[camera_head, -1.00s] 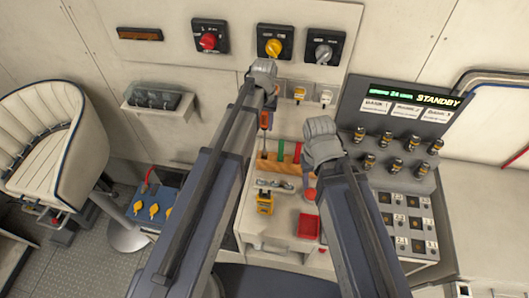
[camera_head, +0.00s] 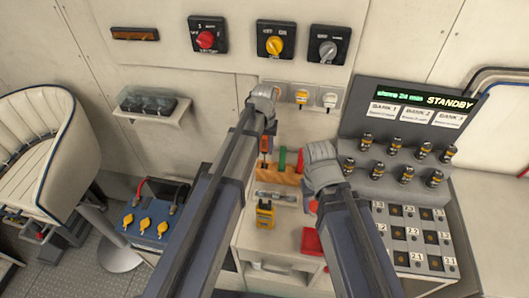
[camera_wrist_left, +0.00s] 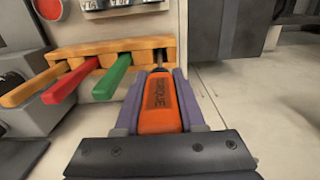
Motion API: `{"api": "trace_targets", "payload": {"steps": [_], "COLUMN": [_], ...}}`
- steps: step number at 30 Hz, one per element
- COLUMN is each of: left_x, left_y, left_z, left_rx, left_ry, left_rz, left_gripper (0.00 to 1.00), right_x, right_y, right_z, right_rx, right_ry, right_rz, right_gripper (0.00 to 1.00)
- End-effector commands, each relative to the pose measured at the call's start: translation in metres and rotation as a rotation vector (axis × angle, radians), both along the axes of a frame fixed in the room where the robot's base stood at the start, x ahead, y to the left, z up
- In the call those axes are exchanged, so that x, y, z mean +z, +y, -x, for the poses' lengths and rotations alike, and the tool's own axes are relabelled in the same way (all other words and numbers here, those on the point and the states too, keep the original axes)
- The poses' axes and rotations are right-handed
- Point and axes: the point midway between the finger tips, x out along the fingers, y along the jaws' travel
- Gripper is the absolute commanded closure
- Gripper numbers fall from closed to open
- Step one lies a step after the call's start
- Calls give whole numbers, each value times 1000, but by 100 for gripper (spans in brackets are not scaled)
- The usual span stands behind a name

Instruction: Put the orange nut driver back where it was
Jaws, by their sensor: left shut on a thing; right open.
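The orange nut driver (camera_head: 265,143) is in my left gripper (camera_wrist_left: 160,88), which is shut on its handle. In the left wrist view its orange handle (camera_wrist_left: 160,105) lies between the two purple finger pads. Its dark shaft reaches the end of the wooden rack (camera_wrist_left: 90,50); I cannot tell whether the tip is in a hole. The rack also shows in the head view (camera_head: 290,176), just below the driver. It holds a red-handled tool (camera_wrist_left: 70,80) and a green-handled one (camera_wrist_left: 114,78). My right gripper (camera_head: 321,182) is open, to the right of the rack; its fingers are mostly hidden.
A yellow tool (camera_head: 265,214) and a red tray (camera_head: 312,241) are on the bench below the rack. A sloped console (camera_head: 405,185) with several knobs stands at the right. Switches (camera_head: 275,42) are on the wall above.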

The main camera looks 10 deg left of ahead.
Motion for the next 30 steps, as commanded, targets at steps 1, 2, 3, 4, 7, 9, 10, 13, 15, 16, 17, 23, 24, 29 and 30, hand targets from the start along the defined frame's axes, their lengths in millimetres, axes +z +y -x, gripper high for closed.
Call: {"api": "trace_targets", "payload": {"steps": [1, 2, 3, 4, 7, 9, 10, 13, 15, 16, 17, 23, 24, 29, 30], "left_x": [-3, -2, -1, -1, -1, -1, -1, -1, -1, -1, -1, -1, 0, 5, 8], "left_y": [0, 0, 0, 0, 0, 0, 0, 0, 0, 0, 0, 0, 0, 0, 0], "left_z": [0, 0, 0, 0, 0, 0, 0, 0, 0, 0, 0, 0, 0, 0, 0], "left_rx": [0, 0, 0, 0, 0, 0, 0, 0, 0, 0, 0, 0, 0, 0, 0], "left_ry": [0, 0, 0, 0, 0, 0, 0, 0, 0, 0, 0, 0, 0, 0, 0], "left_rz": [0, 0, 0, 0, 0, 0, 0, 0, 0, 0, 0, 0, 0, 0, 0], "left_gripper": [100, 100, 100, 100, 100, 57, 54, 42, 34, 31, 31, 31, 31, 31, 31], "right_x": [-3, -3, -1, -1, -1, -1, -1, -1, -1, -1, -1, -1, 0, 5, 8], "right_y": [0, 0, 0, 0, 0, 0, 0, 0, 0, 0, 0, 0, 0, 0, 0], "right_z": [0, 0, 0, 0, 0, 0, 0, 0, 0, 0, 0, 0, 0, 0, 0], "right_rx": [0, 0, 0, 0, 0, 0, 0, 0, 0, 0, 0, 0, 0, -1, -1], "right_ry": [0, 0, 0, 0, 0, 0, 0, 0, 0, 0, 0, 0, 0, 0, 0], "right_rz": [0, 0, 0, 0, 0, 0, 0, 0, 0, 0, 0, 0, 0, 0, 0], "right_gripper": [50, 50, 50, 50, 50, 50, 50, 50, 50, 50, 50, 50, 50, 50, 50]}}
